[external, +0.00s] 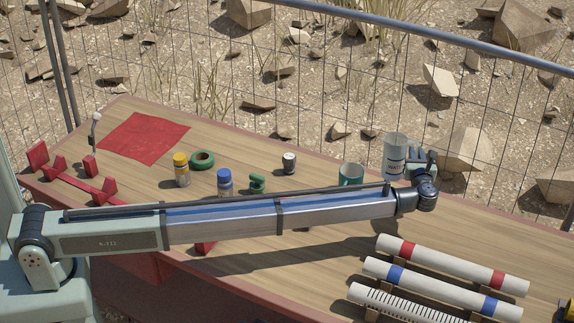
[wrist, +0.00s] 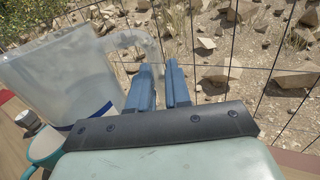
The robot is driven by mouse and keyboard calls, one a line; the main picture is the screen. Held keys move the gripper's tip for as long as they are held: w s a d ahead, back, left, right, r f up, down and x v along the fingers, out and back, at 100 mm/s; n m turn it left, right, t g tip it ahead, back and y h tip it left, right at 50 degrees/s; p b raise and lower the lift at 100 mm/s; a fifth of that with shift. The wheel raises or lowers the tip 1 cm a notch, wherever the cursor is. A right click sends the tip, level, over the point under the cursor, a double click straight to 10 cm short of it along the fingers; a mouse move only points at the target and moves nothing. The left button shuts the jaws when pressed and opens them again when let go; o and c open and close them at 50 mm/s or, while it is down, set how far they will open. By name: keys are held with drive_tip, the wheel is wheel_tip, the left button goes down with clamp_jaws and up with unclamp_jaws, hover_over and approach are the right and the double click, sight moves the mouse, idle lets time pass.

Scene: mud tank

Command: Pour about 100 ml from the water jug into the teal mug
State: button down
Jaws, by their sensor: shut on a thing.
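The water jug (external: 395,155) is a clear, whitish vessel with "WATER" lettering, held upright or nearly so above the table, just right of the teal mug. In the wrist view the jug (wrist: 62,82) fills the left side, with its handle reaching toward the blue fingers. My gripper (wrist: 163,75) is shut on the jug's handle. In the external view my gripper (external: 418,160) is at the arm's far end, partly hidden by the wrist. The teal mug (external: 351,174) stands on the table, its lower part hidden by my arm. In the wrist view the mug (wrist: 45,148) shows below the jug. The water level is unclear.
White tubes (external: 450,265) lie at the front right. A wire fence (external: 300,100) runs behind the table.

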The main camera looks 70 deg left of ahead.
drive_tip(key=shift+g, duration=0.5)
drive_tip(key=shift+w+a+f, duration=0.5)
drive_tip(key=shift+a+f, duration=0.2)
drive_tip(key=shift+f, duration=0.45)
drive_tip(key=shift+w+a+f, duration=0.45)
drive_tip(key=shift+a+f, duration=0.25)
drive_tip(key=shift+f, duration=0.4)
drive_tip(key=shift+w+a+f, duration=0.5)
drive_tip(key=shift+a+f, duration=0.2)
drive_tip(key=shift+f, duration=0.45)
drive_tip(key=shift+s+r+n, duration=0.1)
drive_tip(key=shift+n, duration=0.2)
drive_tip(key=s+r+n+g+y, duration=0.1)
drive_tip(key=s+r+n+y, duration=0.1)
drive_tip(key=s+r+n, duration=0.4)
drive_tip(key=shift+s+a+r+n, duration=0.3)
drive_tip(key=shift+r+n, duration=0.7)
drive_tip(key=shift+n, duration=1.9)
